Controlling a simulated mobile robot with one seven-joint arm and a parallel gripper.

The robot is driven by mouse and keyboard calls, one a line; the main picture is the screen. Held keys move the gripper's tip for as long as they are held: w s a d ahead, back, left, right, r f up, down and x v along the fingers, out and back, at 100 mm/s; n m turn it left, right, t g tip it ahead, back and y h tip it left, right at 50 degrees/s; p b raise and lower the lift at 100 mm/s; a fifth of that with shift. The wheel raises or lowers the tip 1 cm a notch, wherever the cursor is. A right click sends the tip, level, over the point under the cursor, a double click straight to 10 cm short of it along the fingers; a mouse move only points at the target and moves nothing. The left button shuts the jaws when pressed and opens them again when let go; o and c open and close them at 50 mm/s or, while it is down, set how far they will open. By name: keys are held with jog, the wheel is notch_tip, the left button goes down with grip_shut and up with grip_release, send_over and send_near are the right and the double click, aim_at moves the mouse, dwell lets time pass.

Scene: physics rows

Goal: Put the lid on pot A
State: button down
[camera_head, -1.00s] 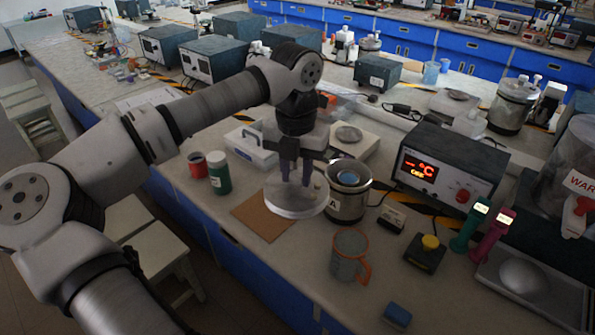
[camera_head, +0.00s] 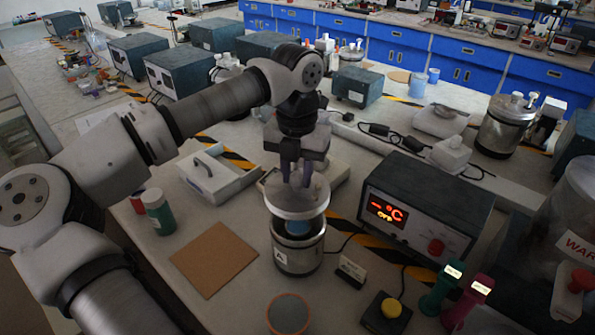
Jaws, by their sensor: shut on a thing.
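My gripper (camera_head: 298,178) points down with its purple fingers shut on the lid (camera_head: 297,200), a pale round disc. The lid hangs just above pot A (camera_head: 297,250), a metal pot with a label "A" on its front. The lid hides the back of the pot's rim. I cannot tell how well the lid is centred in depth.
A heater box with a red display (camera_head: 425,210) stands right of the pot. A brown square mat (camera_head: 213,258) lies to the left. A mug (camera_head: 288,313), a yellow button box (camera_head: 385,312) and a small sign (camera_head: 350,271) are in front. A white tray (camera_head: 215,180) and green bottle (camera_head: 158,212) stand left.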

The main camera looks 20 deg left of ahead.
aim_at(298, 190)
jog(key=shift+w+d, duration=0.1)
jog(key=shift+w, duration=0.15)
jog(key=shift+s+f+b, duration=0.15)
jog(key=shift+f+b, duration=0.25)
jog(key=shift+f, duration=0.3)
notch_tip(298, 190, down, 4)
jog(key=shift+r+b, duration=0.2)
jog(key=shift+b, duration=0.8)
jog(key=shift+f+b, duration=0.65)
jog(key=shift+f, duration=0.05)
jog(key=shift+f+b, duration=0.4)
jog(key=shift+b, duration=0.7)
jog(key=c, duration=1)
grip_release()
jog(key=shift+c, duration=0.2)
